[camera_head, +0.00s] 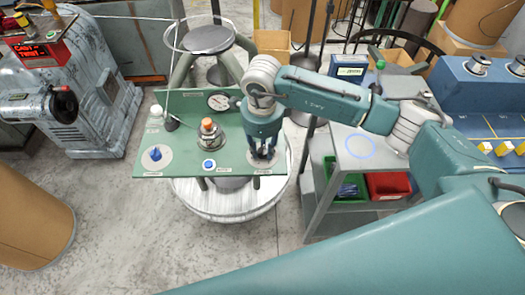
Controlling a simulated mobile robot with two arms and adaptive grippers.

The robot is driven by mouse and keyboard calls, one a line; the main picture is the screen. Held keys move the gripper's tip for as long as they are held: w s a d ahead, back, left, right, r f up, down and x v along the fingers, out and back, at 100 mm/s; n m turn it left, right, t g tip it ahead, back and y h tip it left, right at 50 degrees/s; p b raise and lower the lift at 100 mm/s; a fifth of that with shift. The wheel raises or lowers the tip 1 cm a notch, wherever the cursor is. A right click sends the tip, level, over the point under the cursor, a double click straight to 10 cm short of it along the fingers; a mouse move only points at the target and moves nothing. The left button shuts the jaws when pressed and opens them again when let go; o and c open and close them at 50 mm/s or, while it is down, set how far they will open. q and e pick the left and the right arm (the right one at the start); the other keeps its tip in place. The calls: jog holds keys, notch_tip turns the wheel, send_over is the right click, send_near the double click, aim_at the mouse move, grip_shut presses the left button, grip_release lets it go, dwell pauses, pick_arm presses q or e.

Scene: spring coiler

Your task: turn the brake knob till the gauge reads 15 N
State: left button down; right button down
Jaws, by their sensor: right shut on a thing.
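A green panel (180,170) holds several controls. My right gripper (263,156) points down at the panel's front right corner, shut on a small knob there, which I take to be the brake knob. The fingers hide most of that knob, and the label below is too small to read. The round white gauge (218,101) is at the panel's back edge. Its dial faces up toward me, but the reading is too small to tell. My left gripper is not in view.
An orange-topped metal fitting (207,128) stands mid-panel, with a blue button (209,164) in front. A grey-blue knob (155,153) sits at the left. A grey cart (345,150) with green and red bins stands to the right. A cardboard drum (30,220) is at lower left.

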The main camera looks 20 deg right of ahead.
jog(key=m+b, duration=0.2)
jog(key=m, duration=0.1)
jog(key=shift+f, duration=0.15)
jog(key=shift+m+b, duration=0.95)
jog(key=shift+m, duration=0.55)
jog(key=shift+s, duration=0.1)
jog(key=c, duration=1.4)
grip_release()
jog(key=shift+c, duration=0.2)
jog(key=shift+r, duration=0.2)
